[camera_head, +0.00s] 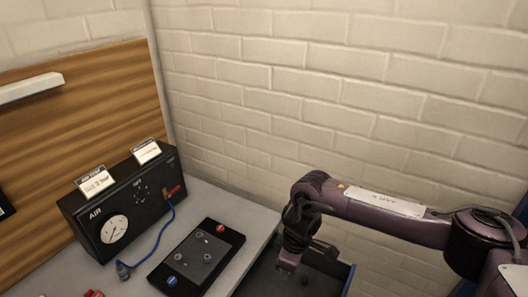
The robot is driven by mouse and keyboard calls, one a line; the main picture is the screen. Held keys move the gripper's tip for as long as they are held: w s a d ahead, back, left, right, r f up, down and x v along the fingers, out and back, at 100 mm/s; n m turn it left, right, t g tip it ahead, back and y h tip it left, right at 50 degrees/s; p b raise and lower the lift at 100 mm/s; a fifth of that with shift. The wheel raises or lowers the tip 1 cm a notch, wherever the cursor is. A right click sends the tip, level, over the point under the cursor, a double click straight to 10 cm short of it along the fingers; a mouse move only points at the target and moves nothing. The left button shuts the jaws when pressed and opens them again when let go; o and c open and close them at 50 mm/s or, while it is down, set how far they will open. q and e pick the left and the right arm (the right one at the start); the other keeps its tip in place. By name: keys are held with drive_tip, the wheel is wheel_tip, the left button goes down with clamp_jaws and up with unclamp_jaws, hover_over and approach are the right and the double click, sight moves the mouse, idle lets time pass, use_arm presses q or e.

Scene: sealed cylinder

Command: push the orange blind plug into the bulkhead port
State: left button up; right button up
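I cannot make out the orange blind plug for certain. A small red-orange round piece (221,229) sits at the far end of a black plate (168,262) on the bench. I cannot tell which fitting is the bulkhead port. My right gripper (287,266) points down over a dark open bin, right of the plate and apart from it. Its fingers are too small and dark to show whether they are open. My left gripper is out of view.
A black AIR box (150,187) with a gauge (114,229) and a red handle (174,190) stands at the left. A blue hose (158,243) runs from it to the bench (250,224). The dark bin (343,270) adjoins the bench. A brick wall closes the back.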

drive_tip(key=d+r+m, duration=0.4)
drive_tip(key=r, duration=0.5)
drive_tip(key=d+r+m+h, duration=0.1)
drive_tip(key=d+r+m, duration=0.4)
drive_tip(key=r, duration=0.4)
drive_tip(key=d+r+m, duration=0.4)
drive_tip(key=r, duration=0.5)
wheel_tip(320, 180, down, 14)
drive_tip(key=b, duration=1.4)
drive_tip(key=shift+w+m+t, duration=0.3)
drive_tip(key=shift+w+t, duration=0.1)
drive_tip(key=shift+r, duration=0.15)
drive_tip(key=shift+s, duration=0.1)
drive_tip(key=s+a+f+n, duration=0.5)
drive_tip(key=s+a+n, duration=0.3)
drive_tip(key=a, duration=0.5)
drive_tip(key=shift+s+y, duration=0.3)
drive_tip(key=shift+s, duration=0.8)
drive_tip(key=shift+f, duration=0.1)
